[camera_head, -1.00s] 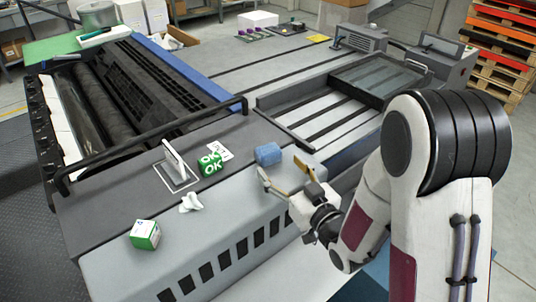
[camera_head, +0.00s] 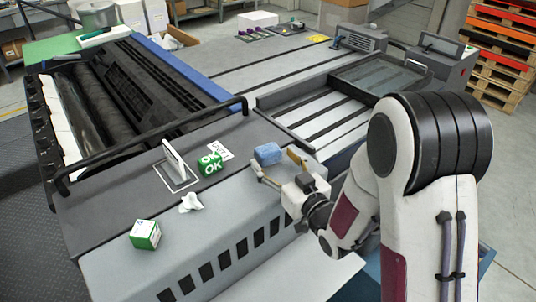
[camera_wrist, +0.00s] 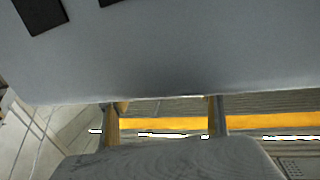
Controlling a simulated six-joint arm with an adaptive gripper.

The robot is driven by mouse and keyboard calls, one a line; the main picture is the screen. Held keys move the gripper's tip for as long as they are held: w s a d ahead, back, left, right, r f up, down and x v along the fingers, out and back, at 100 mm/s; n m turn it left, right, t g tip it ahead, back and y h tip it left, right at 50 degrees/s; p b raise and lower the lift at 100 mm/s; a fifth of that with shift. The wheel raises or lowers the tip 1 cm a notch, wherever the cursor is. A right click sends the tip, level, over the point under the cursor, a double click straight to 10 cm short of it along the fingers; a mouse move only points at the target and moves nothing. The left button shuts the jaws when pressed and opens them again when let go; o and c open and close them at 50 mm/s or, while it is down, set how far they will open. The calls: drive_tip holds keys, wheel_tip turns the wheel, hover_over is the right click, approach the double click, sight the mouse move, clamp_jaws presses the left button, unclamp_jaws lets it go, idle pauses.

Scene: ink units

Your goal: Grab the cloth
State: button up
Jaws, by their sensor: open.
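A blue, roll-shaped piece that looks like a folded cloth (camera_head: 268,153) lies on the grey machine top near its front edge. My gripper (camera_head: 274,162) is open and empty, with its two fingertips spread on the near side of the blue cloth, one toward its left and one toward its right. Whether they touch it cannot be told. In the wrist view the two fingers (camera_wrist: 163,108) stand apart with nothing visibly held, and the blue cloth cannot be made out there.
A green-and-white "OK" cube (camera_head: 209,164) and an upright white plate (camera_head: 174,157) stand left of the cloth. A white crumpled piece (camera_head: 191,202) and a green-and-white box (camera_head: 145,235) lie nearer the front left. A dark rail (camera_head: 150,148) runs behind.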

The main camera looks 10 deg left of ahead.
sight(273, 157)
drive_tip(key=shift+x, duration=2.15)
drive_tip(key=shift+r, duration=0.15)
drive_tip(key=c, duration=1)
